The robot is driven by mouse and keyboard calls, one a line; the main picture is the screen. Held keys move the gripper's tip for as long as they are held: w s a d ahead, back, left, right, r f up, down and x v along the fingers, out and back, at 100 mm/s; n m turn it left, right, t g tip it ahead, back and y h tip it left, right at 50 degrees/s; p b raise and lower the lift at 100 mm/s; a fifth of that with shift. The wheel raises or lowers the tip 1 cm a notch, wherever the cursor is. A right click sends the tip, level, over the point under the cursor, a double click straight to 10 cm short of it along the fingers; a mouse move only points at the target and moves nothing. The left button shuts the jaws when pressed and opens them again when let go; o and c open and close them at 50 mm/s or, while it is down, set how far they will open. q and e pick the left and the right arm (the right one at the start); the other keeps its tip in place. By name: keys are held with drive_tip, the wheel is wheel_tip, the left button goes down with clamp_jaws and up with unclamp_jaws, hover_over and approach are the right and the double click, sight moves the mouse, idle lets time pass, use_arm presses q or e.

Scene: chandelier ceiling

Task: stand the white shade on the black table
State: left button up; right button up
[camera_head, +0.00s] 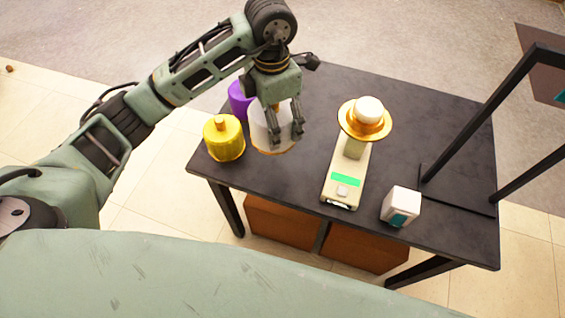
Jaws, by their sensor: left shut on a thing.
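The white shade (262,138) is at the left part of the black table (290,190), between the yellow shade and the scale. My left gripper (284,138) comes down over it from above and is shut on it. The fingers hide part of the shade's right side. The shade looks upright, with a gold rim at its bottom. I cannot tell whether that rim touches the table top. My right gripper is not in view.
A yellow shade (224,140) and a purple shade (239,98) stand close left of the white one. A scale (344,185) holds a gold dish (364,133) with a white ball (369,110). A white box (400,206) and a black frame (455,125) stand right.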

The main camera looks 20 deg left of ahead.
use_arm(q)
drive_tip(key=w+f+n, duration=0.1)
drive_tip(key=f+n, duration=0.3)
drive_tip(key=f, duration=0.1)
drive_tip(key=w+f+n, duration=0.1)
drive_tip(key=f+n, duration=0.4)
drive_tip(key=w+d+f+n, duration=0.1)
drive_tip(key=f+n, duration=0.3)
drive_tip(key=f, duration=0.1)
drive_tip(key=shift+f, duration=0.2)
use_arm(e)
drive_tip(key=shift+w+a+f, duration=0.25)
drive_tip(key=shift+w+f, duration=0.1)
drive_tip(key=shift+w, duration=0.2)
use_arm(q)
drive_tip(key=shift+f, duration=0.1)
drive_tip(key=shift+f+b, duration=0.1)
drive_tip(key=shift+b, duration=0.2)
drive_tip(key=o, duration=1.3)
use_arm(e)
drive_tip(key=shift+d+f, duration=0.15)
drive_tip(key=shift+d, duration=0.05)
